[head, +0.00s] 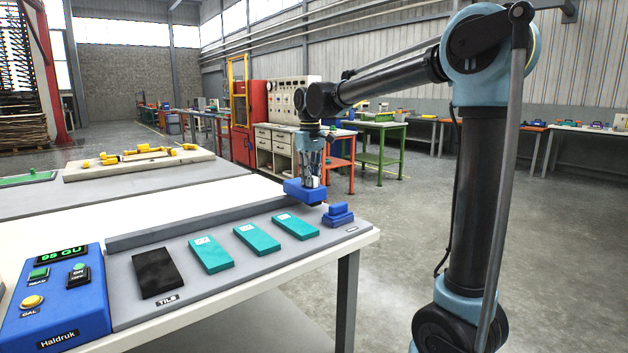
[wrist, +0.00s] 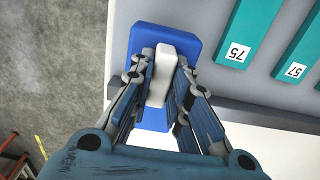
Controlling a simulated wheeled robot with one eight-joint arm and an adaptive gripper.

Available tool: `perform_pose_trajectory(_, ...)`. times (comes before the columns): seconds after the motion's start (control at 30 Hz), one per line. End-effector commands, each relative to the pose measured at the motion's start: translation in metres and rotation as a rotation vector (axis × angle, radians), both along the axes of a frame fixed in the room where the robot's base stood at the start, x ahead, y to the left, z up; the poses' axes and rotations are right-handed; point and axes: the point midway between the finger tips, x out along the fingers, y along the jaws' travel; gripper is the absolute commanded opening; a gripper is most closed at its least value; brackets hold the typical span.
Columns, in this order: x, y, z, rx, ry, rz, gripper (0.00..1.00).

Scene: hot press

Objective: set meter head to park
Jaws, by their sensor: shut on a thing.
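My gripper (head: 312,177) is shut on the blue meter head (head: 304,191) and holds it up near the far right corner of the grey board. In the wrist view the fingers (wrist: 160,75) close on the pale grip (wrist: 163,72) of the blue meter head (wrist: 185,38). A blue stepped block (head: 338,217), perhaps the park, sits at the right end of the board, to the right of and apart from the held head in the head view. I cannot make it out in the wrist view.
The grey board (head: 203,220) carries a black tile (head: 157,273) and several teal tiles (head: 211,254). A blue Haldruk box (head: 75,305) with buttons and a "95 GU" display stands at left. A raised grey strip (head: 180,229) runs along the board's back. Bare floor lies right of the table.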

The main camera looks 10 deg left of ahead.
Motion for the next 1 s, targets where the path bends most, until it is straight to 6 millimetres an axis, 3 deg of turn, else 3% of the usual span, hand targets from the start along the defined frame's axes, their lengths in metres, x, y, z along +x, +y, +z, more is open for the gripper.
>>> perform_pose_trajectory(0.5, 0.0042, 0.0018, 0.0005, -0.004, -0.004, 0.011, 0.0)
perform_pose_trajectory(0.53, 0.0043, 0.0018, 0.0005, -0.004, -0.004, 0.011, 0.19)
perform_pose_trajectory(0.6, 0.0041, 0.0021, 0.0004, -0.003, -0.004, 0.011, 0.35)
perform_pose_trajectory(1.0, 0.0011, 0.0044, 0.0057, -0.001, -0.001, 0.014, 0.37)
